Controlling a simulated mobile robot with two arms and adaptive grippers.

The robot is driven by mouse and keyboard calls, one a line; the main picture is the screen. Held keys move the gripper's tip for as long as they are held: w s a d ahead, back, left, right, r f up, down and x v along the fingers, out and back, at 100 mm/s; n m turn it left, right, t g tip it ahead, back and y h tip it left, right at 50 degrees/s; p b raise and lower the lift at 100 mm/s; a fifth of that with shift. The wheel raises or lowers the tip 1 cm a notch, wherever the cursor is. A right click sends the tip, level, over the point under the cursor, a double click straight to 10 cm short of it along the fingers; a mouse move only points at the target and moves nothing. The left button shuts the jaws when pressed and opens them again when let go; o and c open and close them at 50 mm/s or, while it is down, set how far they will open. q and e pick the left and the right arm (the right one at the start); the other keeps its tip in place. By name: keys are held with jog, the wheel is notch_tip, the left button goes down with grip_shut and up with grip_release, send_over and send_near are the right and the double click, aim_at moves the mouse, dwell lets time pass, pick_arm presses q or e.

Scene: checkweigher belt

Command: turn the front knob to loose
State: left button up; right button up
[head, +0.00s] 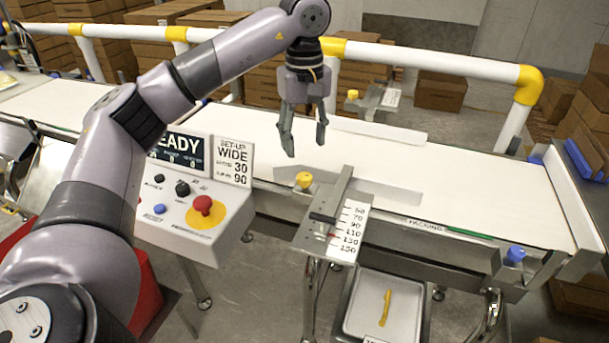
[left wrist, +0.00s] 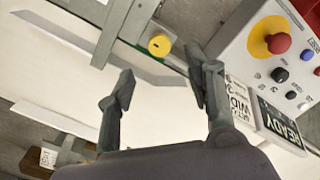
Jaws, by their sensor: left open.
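The front knob (head: 304,180) is yellow and sits at the near edge of the white belt, beside the guide's scale plate (head: 346,232). My left gripper (head: 305,149) is open and empty, pointing down above the belt, just above and behind the front knob in the picture. In the left wrist view, the yellow front knob (left wrist: 160,45) shows between and beyond the open fingertips (left wrist: 160,72), apart from them. Whether the knob is loose or tight cannot be told. My right gripper is not in view.
A control box (head: 190,212) with a red button stands left of the knob, with a READY display and a WIDE set-up card (head: 234,160) behind. A second yellow knob (head: 352,94) is on the far side. A white tray (head: 355,310) stands below. The belt (head: 480,190) is clear rightward.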

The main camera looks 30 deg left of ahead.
aim_at(304, 175)
pick_arm(q)
notch_tip(304, 175, down, 9)
jog(key=shift+r, duration=0.15)
jog(key=shift+c, duration=0.5)
grip_shut()
